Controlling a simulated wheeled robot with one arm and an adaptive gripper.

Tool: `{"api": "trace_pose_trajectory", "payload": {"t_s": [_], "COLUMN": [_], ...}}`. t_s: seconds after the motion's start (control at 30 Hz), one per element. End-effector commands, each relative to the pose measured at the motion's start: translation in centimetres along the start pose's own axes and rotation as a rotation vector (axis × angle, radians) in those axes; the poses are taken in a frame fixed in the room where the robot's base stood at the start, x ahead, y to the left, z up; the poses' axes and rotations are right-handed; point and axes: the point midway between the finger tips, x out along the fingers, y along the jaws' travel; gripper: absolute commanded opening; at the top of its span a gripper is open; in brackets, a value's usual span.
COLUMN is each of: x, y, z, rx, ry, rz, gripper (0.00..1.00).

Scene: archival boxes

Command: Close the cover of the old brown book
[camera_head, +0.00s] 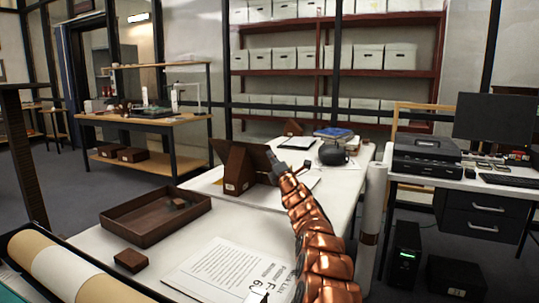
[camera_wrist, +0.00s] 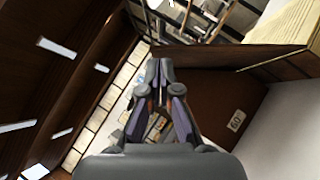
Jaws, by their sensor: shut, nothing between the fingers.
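In the wrist view a cream page block (camera_wrist: 278,38) shows at upper right, above a brown surface with a small label (camera_wrist: 222,100). I cannot tell exactly where book and block meet. My gripper (camera_head: 271,154) is shut and empty at the right side of the raised panel; it also shows in the wrist view (camera_wrist: 160,68). My gripper partly hides the panel's right edge. I cannot tell whether they touch.
A brown open tray (camera_head: 128,228) and a small brown block (camera_head: 130,261) stand at front left. A printed sheet (camera_head: 225,270) lies at the front. Blue books (camera_head: 333,134) and a dark round object (camera_head: 333,154) are behind my gripper. A white roll (camera_head: 373,205) stands at right.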

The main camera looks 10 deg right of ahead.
Motion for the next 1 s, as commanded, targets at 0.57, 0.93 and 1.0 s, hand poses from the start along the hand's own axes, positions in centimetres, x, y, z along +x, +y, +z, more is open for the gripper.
{"api": "trace_pose_trajectory", "payload": {"t_s": [0.57, 0.93, 1.0], "x": [1.8, 1.9, 2.0], "y": [-0.1, 0.1, 0.3], "z": [-0.1, -0.2, -0.3], "rx": [0.004, 0.006, 0.011], "ry": [0.000, 0.001, 0.004], "rz": [-0.001, -0.001, -0.004], "gripper": [0.00, 0.00, 0.00]}}
